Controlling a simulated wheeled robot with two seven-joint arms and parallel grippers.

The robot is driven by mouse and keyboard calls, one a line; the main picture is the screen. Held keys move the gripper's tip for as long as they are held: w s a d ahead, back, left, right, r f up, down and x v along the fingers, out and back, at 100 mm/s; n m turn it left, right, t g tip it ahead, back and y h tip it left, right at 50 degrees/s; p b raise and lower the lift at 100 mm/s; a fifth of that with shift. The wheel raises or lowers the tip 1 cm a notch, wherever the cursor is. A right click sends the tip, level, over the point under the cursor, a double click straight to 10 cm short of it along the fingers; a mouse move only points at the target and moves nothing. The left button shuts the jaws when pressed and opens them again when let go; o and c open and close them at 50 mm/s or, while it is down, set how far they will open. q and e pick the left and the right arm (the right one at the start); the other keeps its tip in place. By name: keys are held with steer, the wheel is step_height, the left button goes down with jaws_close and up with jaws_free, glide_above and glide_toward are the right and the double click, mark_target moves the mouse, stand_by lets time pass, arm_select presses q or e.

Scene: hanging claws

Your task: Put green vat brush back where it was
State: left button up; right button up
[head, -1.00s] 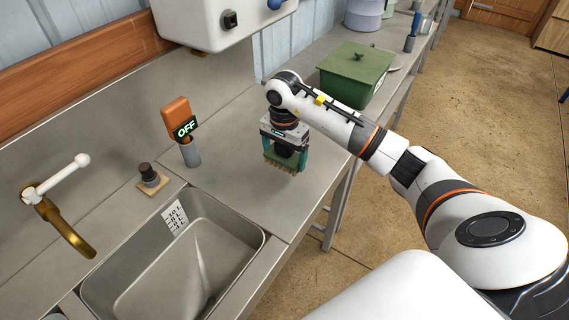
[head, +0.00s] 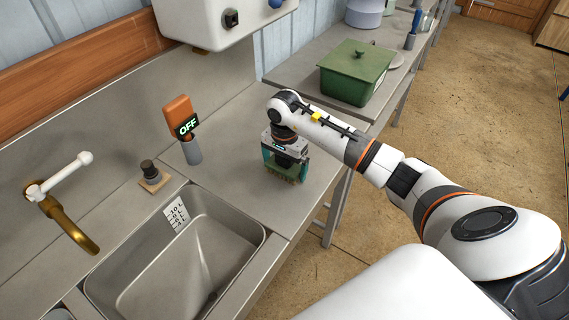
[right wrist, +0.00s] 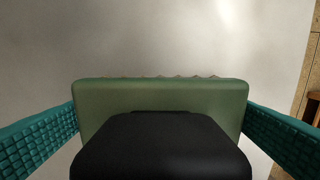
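The green vat brush (head: 287,172) is at my right gripper (head: 285,170), over the steel counter right of the sink. Its bristles point down at the counter; I cannot tell whether they touch it. In the right wrist view the brush's green block (right wrist: 160,97) and black handle (right wrist: 160,145) fill the middle. The teal fingers of my right gripper (right wrist: 160,110) lie against the two ends of the block and appear shut on it. My left gripper is not in view.
A steel sink (head: 262,243) lies left of the brush. A grey holder (head: 192,152) with an orange OFF device (head: 180,115) and a small black-knobbed piece (head: 150,172) stand behind it. A green lidded box (head: 352,75) stands further right. The counter around the brush is clear.

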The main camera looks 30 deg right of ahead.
steer(key=shift+r+p, duration=0.3)
step_height(320, 180, up, 10)
steer(key=b, duration=0.3)
steer(key=shift+r, duration=0.9)
